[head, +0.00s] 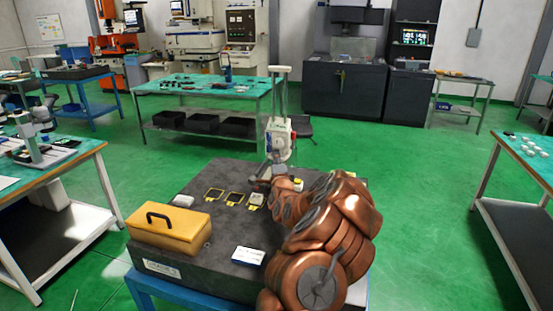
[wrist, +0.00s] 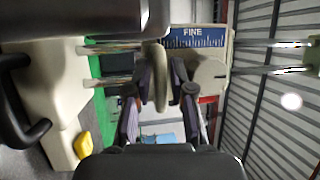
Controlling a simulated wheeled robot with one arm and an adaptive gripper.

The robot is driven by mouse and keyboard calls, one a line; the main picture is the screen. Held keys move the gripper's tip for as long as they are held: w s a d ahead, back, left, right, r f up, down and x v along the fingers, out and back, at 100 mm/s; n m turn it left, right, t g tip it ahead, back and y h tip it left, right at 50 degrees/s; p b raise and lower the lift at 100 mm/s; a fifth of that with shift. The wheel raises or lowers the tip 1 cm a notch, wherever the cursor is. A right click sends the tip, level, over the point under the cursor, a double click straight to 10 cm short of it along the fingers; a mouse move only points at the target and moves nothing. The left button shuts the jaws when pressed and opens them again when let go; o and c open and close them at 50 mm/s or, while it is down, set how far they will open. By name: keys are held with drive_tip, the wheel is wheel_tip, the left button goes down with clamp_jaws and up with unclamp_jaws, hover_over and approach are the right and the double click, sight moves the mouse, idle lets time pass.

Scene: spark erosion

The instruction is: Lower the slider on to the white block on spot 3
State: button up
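A white block (head: 256,199) sits on the third yellow-marked spot from the left. The slider's underside and any contact with the block are hidden.
My arm hides the plate's right side.

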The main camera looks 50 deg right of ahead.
clamp_jaws()
idle(0.4)
